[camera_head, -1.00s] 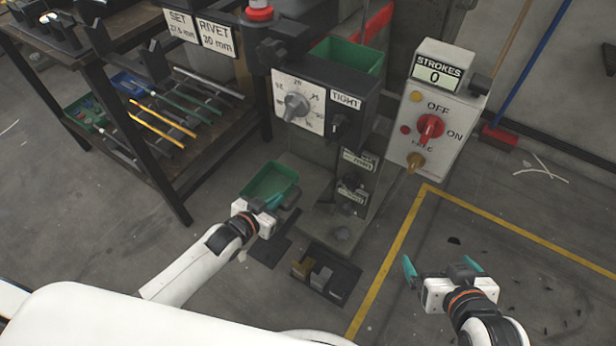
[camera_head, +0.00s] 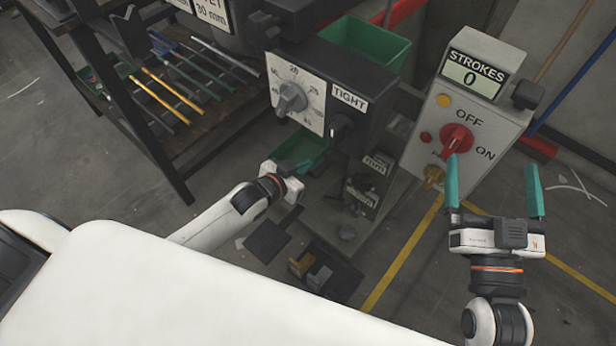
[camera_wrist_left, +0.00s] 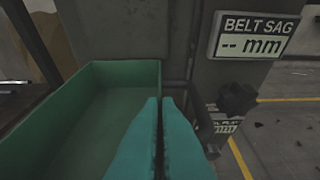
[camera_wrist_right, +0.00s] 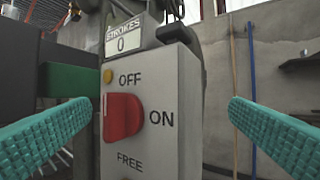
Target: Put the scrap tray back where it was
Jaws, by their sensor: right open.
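The green scrap tray (camera_head: 300,150) is at the side of the press column, below the dial box (camera_head: 315,90), which hides part of it. It fills the left of the left wrist view (camera_wrist_left: 100,110), beside the grey column. My left gripper (camera_head: 292,178) is at its near right side. In the left wrist view its fingers (camera_wrist_left: 162,135) are almost together, with the tray's right wall running between them. My right gripper (camera_head: 497,190) is open and empty, in front of the control box (camera_head: 470,110) and apart from its red knob (camera_wrist_right: 123,117).
A green bin (camera_head: 370,45) stands behind the dial box. A workbench (camera_head: 150,120) with tools on its shelf is at the left. The press base with small blocks (camera_head: 318,272) lies below the column. Yellow floor lines (camera_head: 405,255) run at the right.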

